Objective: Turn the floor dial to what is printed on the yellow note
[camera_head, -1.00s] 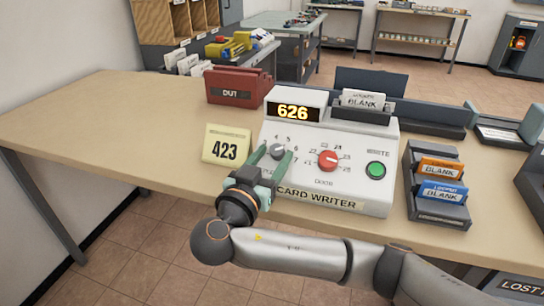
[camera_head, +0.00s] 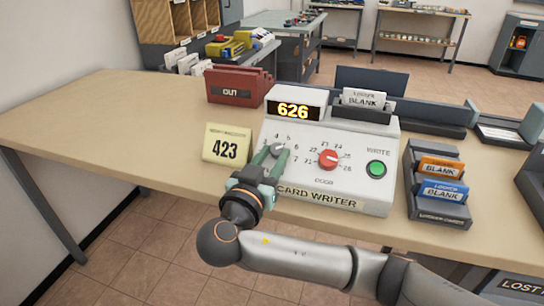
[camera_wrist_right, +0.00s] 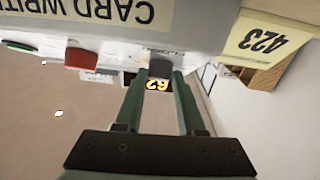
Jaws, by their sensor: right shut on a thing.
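The yellow note (camera_head: 226,145) stands on the table left of the card writer and reads 423; it also shows upside down in the right wrist view (camera_wrist_right: 263,40). The white card writer (camera_head: 350,205) has a display (camera_head: 294,111) reading 626. Its grey floor dial (camera_head: 278,150) is at the left of the panel, with numbers around it. My right gripper (camera_head: 272,158) is shut on this dial, which also shows between the fingers in the right wrist view (camera_wrist_right: 160,68). The dial's pointer is hidden. My left gripper is not in view.
The red door dial (camera_head: 328,159) and green write button (camera_head: 376,169) are right of the grey dial. A blank card (camera_head: 364,99) stands at the writer's top. A card rack (camera_head: 440,210) is at right, a red OUT box (camera_head: 236,85) behind.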

